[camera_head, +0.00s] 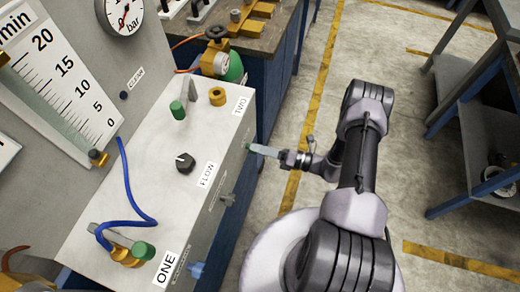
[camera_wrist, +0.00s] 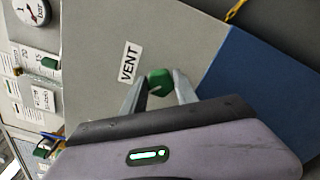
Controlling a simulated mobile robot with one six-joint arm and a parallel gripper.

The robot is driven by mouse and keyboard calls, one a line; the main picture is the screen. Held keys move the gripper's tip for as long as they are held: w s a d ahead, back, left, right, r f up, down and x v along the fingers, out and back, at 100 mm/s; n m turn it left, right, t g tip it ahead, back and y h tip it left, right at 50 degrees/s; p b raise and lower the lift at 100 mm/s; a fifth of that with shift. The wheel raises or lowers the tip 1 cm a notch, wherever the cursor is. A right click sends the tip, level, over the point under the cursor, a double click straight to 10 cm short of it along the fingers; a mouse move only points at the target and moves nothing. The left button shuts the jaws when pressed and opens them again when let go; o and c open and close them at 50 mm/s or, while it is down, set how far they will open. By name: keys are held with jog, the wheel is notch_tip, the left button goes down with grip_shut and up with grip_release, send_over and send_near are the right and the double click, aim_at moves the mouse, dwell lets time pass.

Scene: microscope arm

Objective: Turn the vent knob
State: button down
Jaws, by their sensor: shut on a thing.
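The vent knob (camera_wrist: 160,82) is a green knob on the grey panel, just right of the "VENT" label (camera_wrist: 130,62) in the wrist view. My gripper (camera_wrist: 159,76) has one finger on each side of the knob and is shut on it. In the head view my gripper (camera_head: 256,148) reaches from the right to the side face of the grey box, near the "TWO" label.
The grey box (camera_head: 160,185) carries a black flow knob (camera_head: 185,162), a green knob (camera_head: 178,110), a brass fitting (camera_head: 217,96) and a blue hose (camera_head: 130,185). A pressure gauge (camera_head: 123,14) is above. Open floor lies right of the box; a shelf (camera_head: 485,110) stands at far right.

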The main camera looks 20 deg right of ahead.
jog(key=shift+f+m+b, duration=0.15)
jog(key=shift+m+b, duration=0.85)
jog(key=shift+m, duration=3.8)
jog(key=c, duration=0.9)
grip_release()
jog(key=shift+c, duration=0.2)
jog(key=p+v, duration=0.3)
jog(key=v, duration=1.4)
jog(key=shift+s+d, duration=0.15)
